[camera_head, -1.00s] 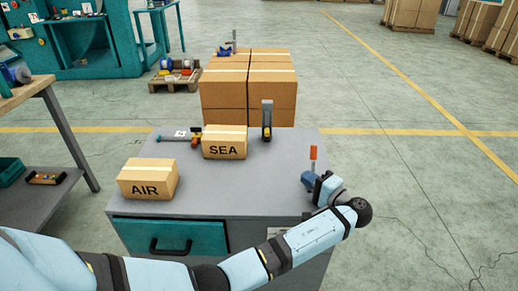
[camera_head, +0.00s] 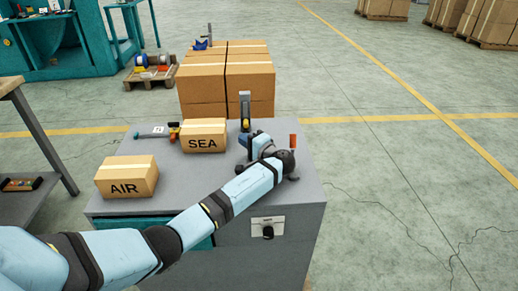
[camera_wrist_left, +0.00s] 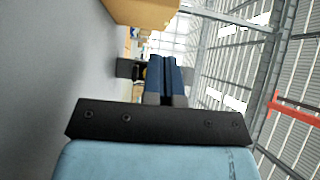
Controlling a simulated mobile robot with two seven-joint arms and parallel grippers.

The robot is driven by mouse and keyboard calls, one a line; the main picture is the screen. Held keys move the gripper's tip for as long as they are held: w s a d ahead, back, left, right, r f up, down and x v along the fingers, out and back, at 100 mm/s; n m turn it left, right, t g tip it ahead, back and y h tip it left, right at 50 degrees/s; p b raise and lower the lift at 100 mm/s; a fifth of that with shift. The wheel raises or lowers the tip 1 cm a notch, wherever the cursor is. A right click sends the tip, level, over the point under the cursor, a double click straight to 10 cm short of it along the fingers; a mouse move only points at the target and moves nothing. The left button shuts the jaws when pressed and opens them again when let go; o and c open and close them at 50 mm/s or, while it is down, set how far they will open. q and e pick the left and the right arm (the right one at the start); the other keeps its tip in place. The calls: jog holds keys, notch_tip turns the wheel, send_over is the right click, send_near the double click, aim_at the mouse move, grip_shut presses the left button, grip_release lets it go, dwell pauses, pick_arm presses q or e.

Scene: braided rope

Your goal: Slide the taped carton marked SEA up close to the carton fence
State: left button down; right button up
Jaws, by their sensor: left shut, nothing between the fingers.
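The taped carton marked SEA (camera_head: 204,141) sits upright on the grey cabinet top, near its back edge. A tan carton side also shows at the top of the left wrist view (camera_wrist_left: 140,10). My left gripper (camera_head: 243,142) is to the right of the SEA carton, low over the top, shut and empty, with a small gap to the carton. Its blue fingers show together in the left wrist view (camera_wrist_left: 166,80). I cannot tell for sure which thing is the carton fence; an upright grey and black piece (camera_head: 245,108) stands behind my gripper. My right gripper is not in view.
The AIR carton (camera_head: 126,180) sits at the front left of the cabinet top (camera_head: 180,200). A black and orange tool (camera_head: 173,132) lies left of SEA. An orange-topped object (camera_head: 293,140) is partly hidden behind my wrist. Large stacked cartons (camera_head: 225,85) stand behind the cabinet.

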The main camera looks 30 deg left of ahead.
aim_at(220, 137)
pick_arm(q)
jog(key=shift+s+a, duration=0.25)
jog(key=shift+a, duration=0.5)
jog(key=shift+s+a, duration=0.3)
jog(key=shift+a, duration=0.4)
jog(key=shift+s+a, duration=0.25)
jog(key=shift+a, duration=0.5)
jog(key=shift+s+a+p, duration=0.4)
jog(key=shift+a, duration=0.3)
jog(key=shift+s+a+p, duration=0.35)
jog(key=shift+a, duration=0.35)
jog(key=shift+w, duration=0.1)
